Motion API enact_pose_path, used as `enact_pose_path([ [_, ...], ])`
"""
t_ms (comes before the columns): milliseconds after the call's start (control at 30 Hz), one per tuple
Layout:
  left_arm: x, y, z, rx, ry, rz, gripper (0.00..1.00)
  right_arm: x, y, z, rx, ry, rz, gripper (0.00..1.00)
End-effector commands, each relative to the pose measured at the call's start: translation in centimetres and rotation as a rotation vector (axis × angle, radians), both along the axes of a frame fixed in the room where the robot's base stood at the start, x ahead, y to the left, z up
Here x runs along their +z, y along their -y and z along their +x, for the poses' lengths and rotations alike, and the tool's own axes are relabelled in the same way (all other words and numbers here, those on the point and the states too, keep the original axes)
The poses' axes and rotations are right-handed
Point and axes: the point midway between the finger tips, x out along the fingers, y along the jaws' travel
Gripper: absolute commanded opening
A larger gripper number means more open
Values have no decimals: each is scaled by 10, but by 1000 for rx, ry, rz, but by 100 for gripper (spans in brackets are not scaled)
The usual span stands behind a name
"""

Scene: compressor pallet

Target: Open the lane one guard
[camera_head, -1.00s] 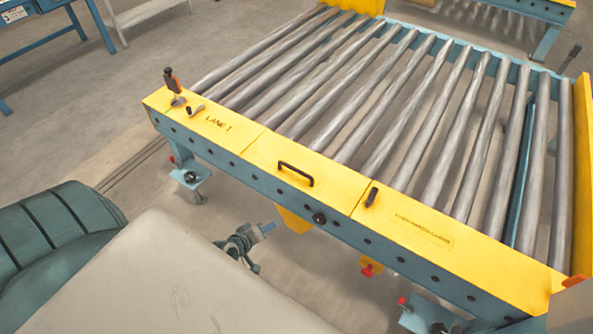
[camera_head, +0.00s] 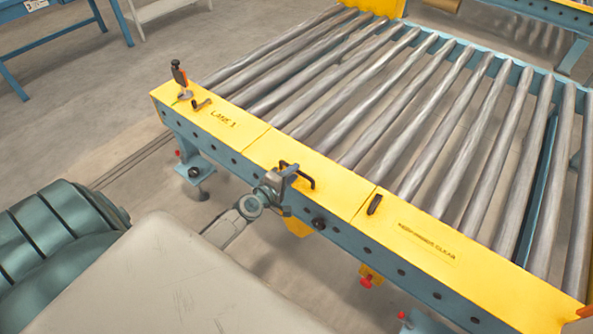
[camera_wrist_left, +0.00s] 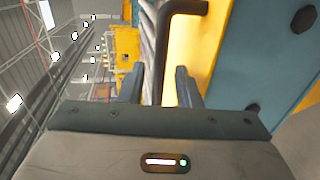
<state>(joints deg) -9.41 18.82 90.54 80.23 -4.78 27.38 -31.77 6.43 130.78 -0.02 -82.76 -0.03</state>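The lane one guard is a yellow cover panel (camera_head: 333,190) on the near rail of the roller conveyor, lying flat. It has a black bar handle (camera_head: 308,181), partly hidden behind my left gripper. The "LANE 1" lettering (camera_head: 223,119) is on the yellow cover to its left. My left gripper (camera_head: 289,171) is at the handle's left end, by the rail's front edge. In the left wrist view its two fingers (camera_wrist_left: 158,86) are apart, with the black handle (camera_wrist_left: 182,8) just ahead, part of it between them in the picture. Contact cannot be told. My right gripper is out of view.
A black toggle clamp with a red mark (camera_head: 181,80) and a small latch (camera_head: 201,104) stand on the left cover. A black peg (camera_head: 374,204) stands on the right cover. Metal rollers (camera_head: 400,110) lie behind the rail.

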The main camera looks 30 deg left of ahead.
Motion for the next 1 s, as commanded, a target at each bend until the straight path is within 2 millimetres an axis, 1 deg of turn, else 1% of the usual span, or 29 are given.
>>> enact_pose_path([
  [33,-2,0,8,0,1,0,30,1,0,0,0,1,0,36],
  [200,-5,2,22,0,0,1,30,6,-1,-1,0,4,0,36],
  [367,-6,2,26,0,-2,2,30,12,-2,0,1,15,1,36],
  [533,-6,2,25,0,-2,2,30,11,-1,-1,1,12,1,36],
  [567,-6,2,25,0,-2,2,28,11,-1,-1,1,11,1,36],
  [600,-6,2,25,0,-1,2,20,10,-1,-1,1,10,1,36],
  [667,-6,2,25,-1,-1,2,9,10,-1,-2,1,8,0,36],
  [700,-6,2,25,-1,-1,2,1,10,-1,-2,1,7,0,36],
  [1000,-5,2,25,-1,-3,2,0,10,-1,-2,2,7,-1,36],
])
